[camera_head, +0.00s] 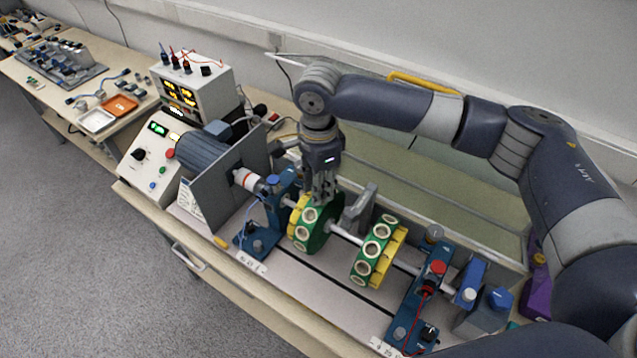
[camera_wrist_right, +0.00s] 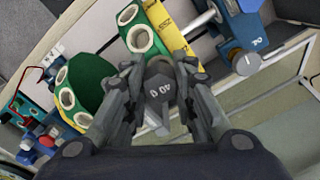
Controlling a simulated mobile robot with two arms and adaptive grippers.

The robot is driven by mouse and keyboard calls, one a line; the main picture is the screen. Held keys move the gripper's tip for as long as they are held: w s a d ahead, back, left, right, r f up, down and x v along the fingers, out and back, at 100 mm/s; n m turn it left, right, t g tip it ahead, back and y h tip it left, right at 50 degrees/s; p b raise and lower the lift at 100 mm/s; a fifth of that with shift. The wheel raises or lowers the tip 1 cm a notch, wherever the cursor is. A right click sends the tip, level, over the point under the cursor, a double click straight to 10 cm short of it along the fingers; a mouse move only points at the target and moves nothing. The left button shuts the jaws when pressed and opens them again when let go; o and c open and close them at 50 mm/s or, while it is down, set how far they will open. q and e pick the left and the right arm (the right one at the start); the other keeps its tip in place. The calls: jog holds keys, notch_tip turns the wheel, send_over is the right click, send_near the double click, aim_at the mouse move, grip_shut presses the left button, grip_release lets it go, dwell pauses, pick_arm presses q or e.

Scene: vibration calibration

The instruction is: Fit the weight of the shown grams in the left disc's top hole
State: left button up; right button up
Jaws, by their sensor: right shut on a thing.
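The left disc (camera_head: 305,228), green and yellow with white-ringed holes, sits on the horizontal shaft. It also shows at the top of the wrist view (camera_wrist_right: 133,22). My right gripper (camera_head: 325,190) is just above the left disc's top. In the wrist view my right gripper (camera_wrist_right: 158,95) is shut on a dark grey weight (camera_wrist_right: 160,84) with white digits, upside down and not surely readable. The weight is beside the left disc in that view; I cannot tell whether they touch. The top hole is hidden in the head view. My left gripper is not in view.
The right disc (camera_head: 376,252) is farther along the shaft. Blue bearing stands (camera_head: 283,195) carry the shaft, with a motor (camera_head: 205,153) at left. An instrument box (camera_head: 195,83) has lit digits too small to read. A side table (camera_head: 70,75) holds trays and parts.

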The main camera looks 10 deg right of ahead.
jog(key=shift+f, duration=0.7)
jog(key=o, duration=1)
jog(key=shift+o, duration=0.2)
notch_tip(320, 180, up, 12)
dwell(0.4)
